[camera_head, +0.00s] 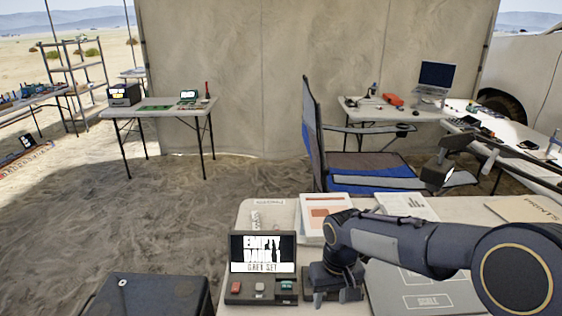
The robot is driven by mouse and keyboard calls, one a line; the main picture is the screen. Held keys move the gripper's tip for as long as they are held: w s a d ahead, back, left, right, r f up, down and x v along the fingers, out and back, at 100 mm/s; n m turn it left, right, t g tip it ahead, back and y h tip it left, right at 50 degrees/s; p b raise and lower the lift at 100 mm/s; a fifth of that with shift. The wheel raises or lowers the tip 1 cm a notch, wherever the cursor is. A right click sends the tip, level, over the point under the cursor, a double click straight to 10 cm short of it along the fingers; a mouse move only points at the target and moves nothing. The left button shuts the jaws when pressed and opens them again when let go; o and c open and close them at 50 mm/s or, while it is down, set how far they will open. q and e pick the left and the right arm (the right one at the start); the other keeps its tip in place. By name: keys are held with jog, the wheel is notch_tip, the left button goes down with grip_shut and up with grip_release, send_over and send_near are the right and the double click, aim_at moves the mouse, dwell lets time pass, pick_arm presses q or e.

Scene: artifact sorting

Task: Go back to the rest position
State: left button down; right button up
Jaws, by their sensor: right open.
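My right arm comes in from the right edge across the near table (238,215). Its dark gripper (333,284) points down at the table's front, just right of a dark case (231,291). The gripper is open, and I see nothing held in it. Whether the gripper touches the case or the table is hard to tell. My left gripper is not in view.
A dark box (150,296) is at the lower left. Open sandy ground lies left of the table.

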jog(key=s+d+r+m+t+y, duration=0.1)
jog(key=s+d+r, duration=0.3)
jog(key=s, duration=0.2)
jog(key=s+d+r+m+t+y, duration=0.1)
jog(key=s+d+r+y, duration=0.1)
jog(key=s+d+r, duration=0.3)
jog(key=s+m+t+p, duration=0.1)
jog(key=s+m+t, duration=0.1)
jog(key=s, duration=1)
jog(key=shift+s+f+t, duration=0.35)
jog(key=shift+t, duration=0.35)
jog(key=shift+d, duration=0.1)
